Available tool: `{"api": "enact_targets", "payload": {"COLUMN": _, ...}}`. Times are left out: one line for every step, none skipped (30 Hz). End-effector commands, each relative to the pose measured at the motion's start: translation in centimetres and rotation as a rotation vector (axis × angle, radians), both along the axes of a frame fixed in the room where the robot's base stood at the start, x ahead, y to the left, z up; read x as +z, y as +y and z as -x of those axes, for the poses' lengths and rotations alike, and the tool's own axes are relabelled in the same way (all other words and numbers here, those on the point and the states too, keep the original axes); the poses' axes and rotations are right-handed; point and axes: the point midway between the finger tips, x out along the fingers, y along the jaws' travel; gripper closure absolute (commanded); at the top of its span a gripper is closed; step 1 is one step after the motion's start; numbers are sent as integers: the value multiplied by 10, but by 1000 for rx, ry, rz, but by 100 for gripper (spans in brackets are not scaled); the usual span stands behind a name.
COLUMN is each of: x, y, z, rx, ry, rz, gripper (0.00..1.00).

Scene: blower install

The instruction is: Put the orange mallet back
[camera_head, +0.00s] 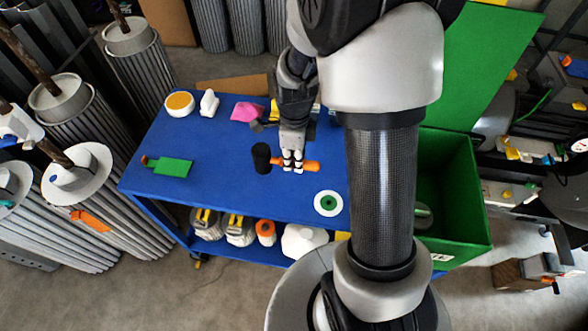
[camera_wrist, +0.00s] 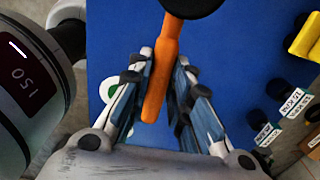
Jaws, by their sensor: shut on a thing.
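The mallet has a black head (camera_head: 261,158) and an orange handle (camera_head: 311,165). It is at the middle of the blue table (camera_head: 220,195); I cannot tell whether it touches the top. My gripper (camera_head: 292,160) is shut on the handle, just right of the head. In the wrist view the orange handle (camera_wrist: 160,75) runs between the two fingers of my gripper (camera_wrist: 160,110). The black head (camera_wrist: 192,4) is cut off by the top edge there.
A green board (camera_head: 174,167), a yellow-topped white tub (camera_head: 180,103), a white bottle (camera_head: 209,103), a pink item (camera_head: 247,112) and a white-green disc (camera_head: 328,203) lie on the table. A green bin (camera_head: 462,235) stands right. The table's front left is clear.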

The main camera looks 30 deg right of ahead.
Motion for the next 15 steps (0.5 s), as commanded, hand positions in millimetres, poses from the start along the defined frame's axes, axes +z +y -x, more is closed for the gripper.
{"api": "enact_targets", "payload": {"x": -2, "y": 0, "z": 0, "rx": 0, "ry": -1, "rz": 0, "gripper": 100}}
{"api": "enact_targets", "payload": {"x": -4, "y": 0, "z": 0, "rx": 0, "ry": -1, "rz": 0, "gripper": 100}}
{"api": "enact_targets", "payload": {"x": -7, "y": 0, "z": 0, "rx": 0, "ry": -1, "rz": 0, "gripper": 100}}
{"api": "enact_targets", "payload": {"x": -10, "y": 0, "z": 0, "rx": 0, "ry": 0, "rz": 0, "gripper": 100}}
{"api": "enact_targets", "payload": {"x": -14, "y": 0, "z": 0, "rx": 0, "ry": 0, "rz": 0, "gripper": 100}}
{"api": "enact_targets", "payload": {"x": -20, "y": 0, "z": 0, "rx": 0, "ry": 1, "rz": -1, "gripper": 100}}
{"api": "enact_targets", "payload": {"x": -25, "y": 0, "z": 0, "rx": 0, "ry": 1, "rz": -1, "gripper": 100}}
{"api": "enact_targets", "payload": {"x": -30, "y": 0, "z": 0, "rx": 0, "ry": 1, "rz": 0, "gripper": 100}}
{"api": "enact_targets", "payload": {"x": -36, "y": 0, "z": 0, "rx": 0, "ry": 2, "rz": 0, "gripper": 100}}
{"api": "enact_targets", "payload": {"x": -40, "y": 0, "z": 0, "rx": 0, "ry": 1, "rz": 0, "gripper": 100}}
{"api": "enact_targets", "payload": {"x": -43, "y": 0, "z": 0, "rx": 0, "ry": 1, "rz": -1, "gripper": 100}}
{"api": "enact_targets", "payload": {"x": -45, "y": 0, "z": 0, "rx": 0, "ry": 0, "rz": 0, "gripper": 100}}
{"api": "enact_targets", "payload": {"x": -45, "y": 0, "z": 0, "rx": 0, "ry": -1, "rz": 0, "gripper": 100}}
{"api": "enact_targets", "payload": {"x": -45, "y": 0, "z": 0, "rx": 0, "ry": -1, "rz": 0, "gripper": 100}}
{"api": "enact_targets", "payload": {"x": -44, "y": 0, "z": -1, "rx": 0, "ry": -2, "rz": 0, "gripper": 100}}
